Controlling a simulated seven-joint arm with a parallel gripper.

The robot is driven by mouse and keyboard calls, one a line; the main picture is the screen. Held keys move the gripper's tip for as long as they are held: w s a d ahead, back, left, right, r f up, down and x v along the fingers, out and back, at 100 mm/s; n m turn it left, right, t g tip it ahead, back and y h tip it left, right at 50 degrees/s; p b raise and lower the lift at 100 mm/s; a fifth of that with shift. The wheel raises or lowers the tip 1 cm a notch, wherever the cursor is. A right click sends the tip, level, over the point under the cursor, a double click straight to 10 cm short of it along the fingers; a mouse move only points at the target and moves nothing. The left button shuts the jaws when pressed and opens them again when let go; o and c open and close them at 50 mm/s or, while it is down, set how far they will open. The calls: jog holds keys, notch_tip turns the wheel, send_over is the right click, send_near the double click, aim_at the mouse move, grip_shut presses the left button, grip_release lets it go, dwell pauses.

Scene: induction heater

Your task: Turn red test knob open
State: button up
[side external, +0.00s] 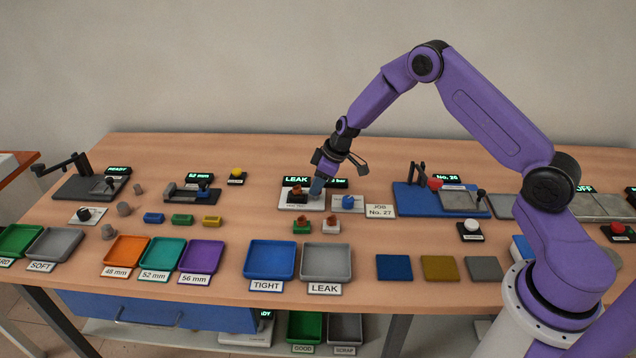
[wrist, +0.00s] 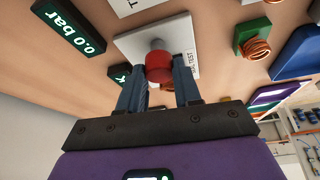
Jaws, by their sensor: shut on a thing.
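The red test knob (wrist: 158,68) shows in the wrist view, on the white test plate (wrist: 181,32). My gripper (wrist: 158,84) has one blue-grey finger on each side of the knob and is shut on it. In the side external view my gripper (side external: 317,187) points down at the right part of the white test plate (side external: 287,206), and the knob is hidden there. How far the knob is turned cannot be told. A display (wrist: 68,28) reads 0.0 bar in the wrist view. A LEAK display (side external: 297,181) stands behind the plate.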

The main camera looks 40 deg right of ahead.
jog(key=shift+m, duration=0.3)
jog(key=shift+m+t+h, duration=0.3)
jog(key=shift+m+h, duration=0.5)
jog(key=shift+m, duration=0.9)
jog(key=shift+a+m, duration=0.1)
jog(key=shift+m, duration=0.2)
jog(key=shift+a+m+h, duration=0.1)
jog(key=shift+m+h, duration=1)
jog(key=shift+m, duration=1.8)
jog(key=m+h, duration=0.1)
jog(key=m, duration=0.3)
jog(key=shift+g+h, duration=0.4)
jog(key=shift+m+g+h, duration=0.4)
jog(key=shift+m+g, duration=0.1)
jog(key=shift+m, duration=1.4)
